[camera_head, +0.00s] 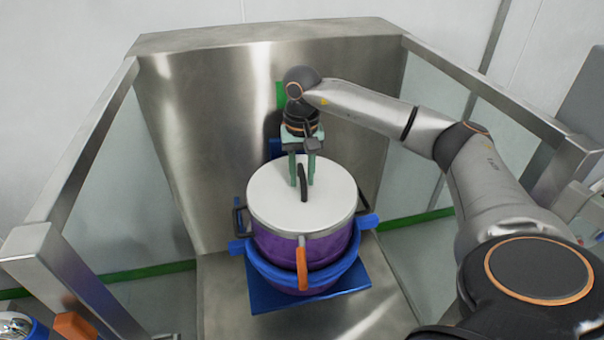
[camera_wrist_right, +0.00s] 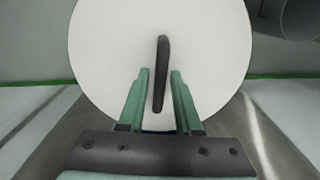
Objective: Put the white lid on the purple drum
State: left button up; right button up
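The white lid (camera_head: 270,195) is a round disc with a black bar handle (camera_head: 303,184). It lies level on top of the purple drum (camera_head: 275,244) and covers its mouth; I see no gap between them. My right gripper (camera_head: 302,184) is over the lid from behind, green fingers pointing down on either side of the handle. In the right wrist view the fingers (camera_wrist_right: 160,72) are apart, with a gap between each and the handle (camera_wrist_right: 161,80), over the white lid (camera_wrist_right: 110,50). My left gripper is not in view.
The drum sits in a blue cradle (camera_head: 262,264) on a steel platform (camera_head: 225,300), with an orange latch (camera_head: 302,264) in front. A steel back panel (camera_head: 215,110) stands behind, and steel rails (camera_head: 90,130) with clear side panels flank it.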

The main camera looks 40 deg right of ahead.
aim_at(302, 173)
jog(key=shift+o, duration=1.1)
notch_tip(302, 173, up, 13)
jog(key=shift+f, duration=0.2)
